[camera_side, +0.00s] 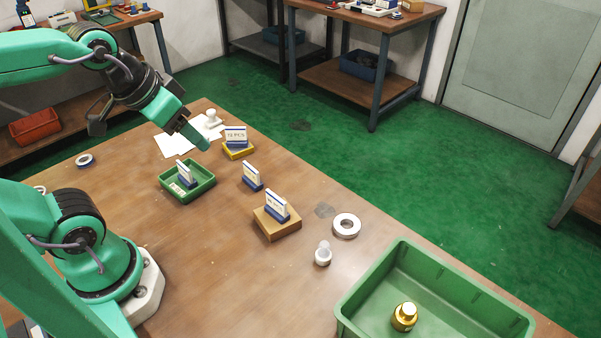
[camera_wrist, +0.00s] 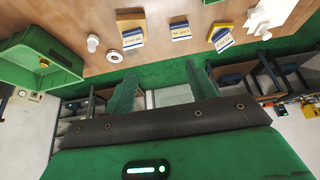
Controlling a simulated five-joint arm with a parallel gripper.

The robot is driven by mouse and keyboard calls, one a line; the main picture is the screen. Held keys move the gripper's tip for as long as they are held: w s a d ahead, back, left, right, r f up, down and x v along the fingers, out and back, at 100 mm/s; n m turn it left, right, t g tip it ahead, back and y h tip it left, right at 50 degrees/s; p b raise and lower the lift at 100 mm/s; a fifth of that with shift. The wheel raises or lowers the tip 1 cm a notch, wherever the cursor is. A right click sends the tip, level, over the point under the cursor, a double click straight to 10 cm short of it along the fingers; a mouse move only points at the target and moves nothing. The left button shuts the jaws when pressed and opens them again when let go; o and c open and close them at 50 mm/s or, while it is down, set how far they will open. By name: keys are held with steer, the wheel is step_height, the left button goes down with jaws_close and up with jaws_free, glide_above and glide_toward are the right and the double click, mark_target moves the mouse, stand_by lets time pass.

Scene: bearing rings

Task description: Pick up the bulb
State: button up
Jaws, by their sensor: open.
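A small white bulb-like object (camera_side: 323,254) stands on the table between the wooden block and the green bin; I take it as the bulb. It also shows at the upper left of the wrist view (camera_wrist: 93,42). My gripper (camera_side: 203,141) is in the air over the far part of the table, well away from the bulb. In the wrist view its two green fingers (camera_wrist: 163,88) are apart with nothing between them. A second white knobbed object (camera_side: 212,118) stands by the white papers.
A large green bin (camera_side: 375,280) holding a gold piece (camera_side: 404,316) is at the front right. A bearing ring (camera_side: 347,226), a wooden block (camera_side: 278,223) with a label card, a small green tray (camera_side: 187,195) and other cards stand around. The front middle table is clear.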

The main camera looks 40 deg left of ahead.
steer(key=shift+w+d, duration=0.1)
steer(key=shift+w, duration=0.05)
steer(key=n+g, duration=0.5)
steer(key=n, duration=0.2)
glide_above(324, 243)
steer(key=f, duration=1.5)
steer(key=shift+a+f, duration=0.1)
steer(key=shift+a, duration=0.3)
steer(key=shift+d+f+n+g, duration=0.3)
steer(key=shift+d+f, duration=0.1)
steer(key=shift+f, duration=3.95)
steer(key=shift+c, duration=0.5)
steer(key=c, duration=1)
